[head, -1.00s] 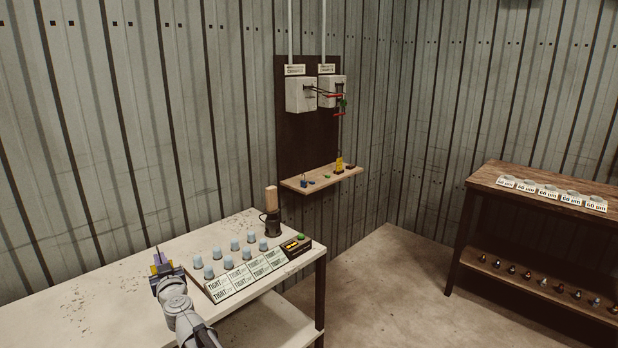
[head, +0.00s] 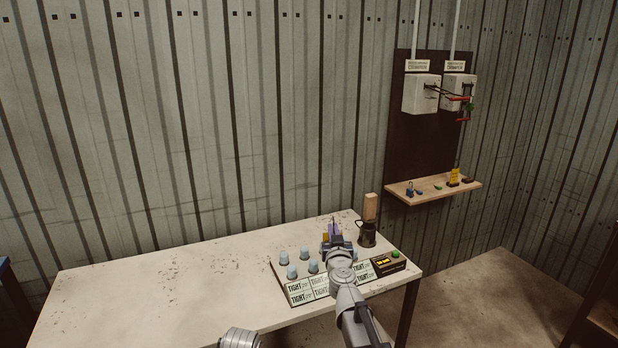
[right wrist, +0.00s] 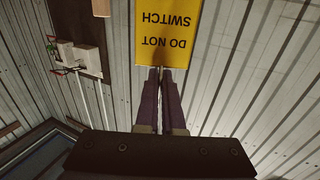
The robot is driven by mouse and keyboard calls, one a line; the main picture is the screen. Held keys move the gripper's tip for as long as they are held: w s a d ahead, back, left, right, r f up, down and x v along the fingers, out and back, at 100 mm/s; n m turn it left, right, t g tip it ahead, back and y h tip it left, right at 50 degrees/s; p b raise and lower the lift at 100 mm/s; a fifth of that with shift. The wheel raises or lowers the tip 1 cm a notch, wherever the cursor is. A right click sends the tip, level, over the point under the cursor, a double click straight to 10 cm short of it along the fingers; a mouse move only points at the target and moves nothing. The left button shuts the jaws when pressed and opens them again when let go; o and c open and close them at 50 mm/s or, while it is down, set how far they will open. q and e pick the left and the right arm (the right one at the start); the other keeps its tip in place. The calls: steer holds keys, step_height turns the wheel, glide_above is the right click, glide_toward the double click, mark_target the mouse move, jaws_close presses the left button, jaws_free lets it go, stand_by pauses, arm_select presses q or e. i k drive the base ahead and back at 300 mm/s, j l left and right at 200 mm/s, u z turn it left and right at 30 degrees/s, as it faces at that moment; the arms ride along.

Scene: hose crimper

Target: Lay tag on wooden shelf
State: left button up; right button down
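In the head view only a small yellow patch shows at the gripper. The wooden shelf (head: 420,193) is on a dark wall board, right of and beyond the gripper. My left gripper is out of view.
The shelf bears a blue padlock-like item (head: 409,188), small coloured pieces and an upright yellow item (head: 454,176). Above are two white boxes (head: 420,94) with red levers. A dark lantern-like holder (head: 367,233) stands at the bench's back corner, near my gripper.

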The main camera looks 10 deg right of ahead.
mark_target(425, 183)
steer(key=i+l+z, duration=0.1)
steer(key=l+z, duration=0.15)
steer(key=z, duration=0.15)
steer(key=i+l+z, duration=0.2)
steer(key=z, duration=0.2)
steer(key=i+l+z, duration=0.15)
steer(key=z, duration=0.25)
steer(key=i+l+z, duration=0.2)
steer(key=z, duration=0.2)
steer(key=i+l+z, duration=0.2)
steer(key=i+z, duration=0.65)
steer(key=i+u, duration=0.45)
steer(key=i+l+u, duration=0.25)
steer(key=i+u, duration=0.15)
steer(key=i, duration=0.15)
steer(key=i+u, duration=0.15)
steer(key=u, duration=0.3)
steer(key=i+u, duration=0.15)
steer(key=u, duration=0.25)
steer(key=i+u, duration=0.15)
steer(key=u, duration=0.3)
steer(key=i+l+u, duration=0.15)
steer(key=u, duration=0.3)
steer(key=i+l+u, duration=0.15)
steer(key=u, duration=0.2)
steer(key=i+l+u, duration=0.25)
steer(key=u, duration=0.15)
steer(key=i, duration=0.1)
